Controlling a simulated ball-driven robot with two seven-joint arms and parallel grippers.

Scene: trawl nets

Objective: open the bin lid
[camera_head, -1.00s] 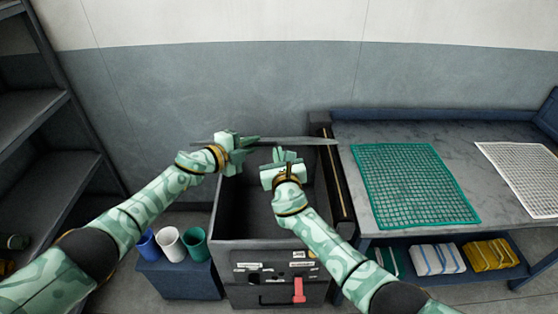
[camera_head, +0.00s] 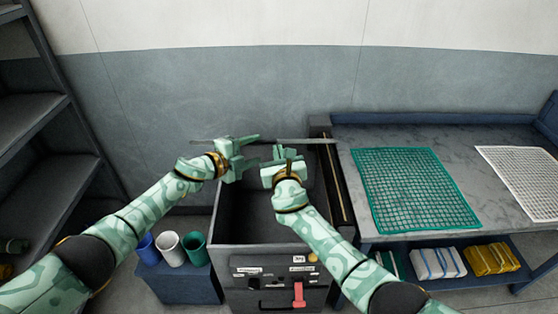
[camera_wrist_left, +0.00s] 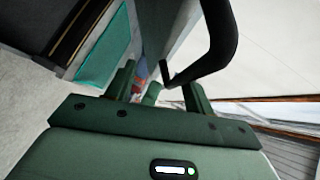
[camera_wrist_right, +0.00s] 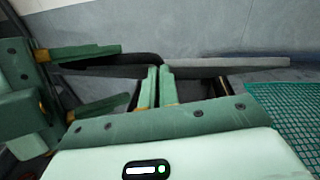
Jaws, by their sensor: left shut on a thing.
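The grey bin (camera_head: 262,246) stands open in front of me, with its dark inside showing. Its lid (camera_head: 300,141) is raised at the back and seen nearly edge-on as a thin grey strip. It also shows in the right wrist view (camera_wrist_right: 225,63). My left gripper (camera_head: 246,150) is at the lid's left part, shut on the dark lid handle (camera_wrist_left: 222,45), which curves across the left wrist view. My right gripper (camera_head: 286,156) is over the bin opening, just in front of the lid. Its fingers are together and hold nothing visible; contact with the lid is unclear.
A bench (camera_head: 490,200) with a green net (camera_head: 413,188) and a white net (camera_head: 522,172) stands close on the right. Blue, white and green cups (camera_head: 170,249) stand left of the bin on a blue box (camera_head: 178,284). Dark shelves (camera_head: 50,125) are far left.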

